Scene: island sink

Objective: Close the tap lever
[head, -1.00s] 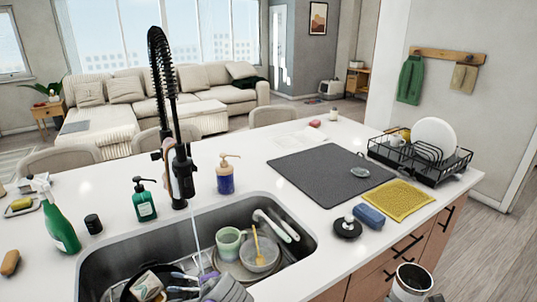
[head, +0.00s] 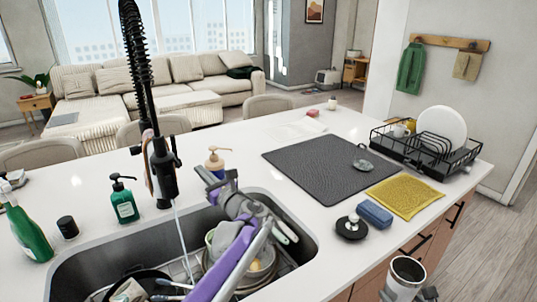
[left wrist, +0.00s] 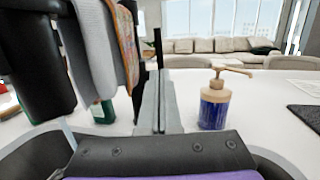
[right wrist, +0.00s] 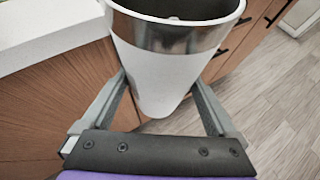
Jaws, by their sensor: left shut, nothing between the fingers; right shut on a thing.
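The black tap (head: 160,165) stands behind the sink, with a tall spring hose. A thin stream of water (head: 181,235) runs down into the sink. A thin black upright piece (left wrist: 158,45), perhaps the tap lever, shows just beyond my left fingertips in the left wrist view. My left gripper (head: 206,174) is shut and empty, right of the tap and above the sink's back edge; contact with the tap cannot be told. My right gripper (right wrist: 165,95) is shut on a white and metallic container (right wrist: 165,65), beside the counter front.
A blue soap bottle (left wrist: 213,105) stands close to the right of my left gripper. A green soap bottle (head: 123,203) stands left of the tap. Cloths (left wrist: 95,45) hang at the tap. Dishes fill the sink (head: 75,262). A dark mat (head: 320,165) lies to the right.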

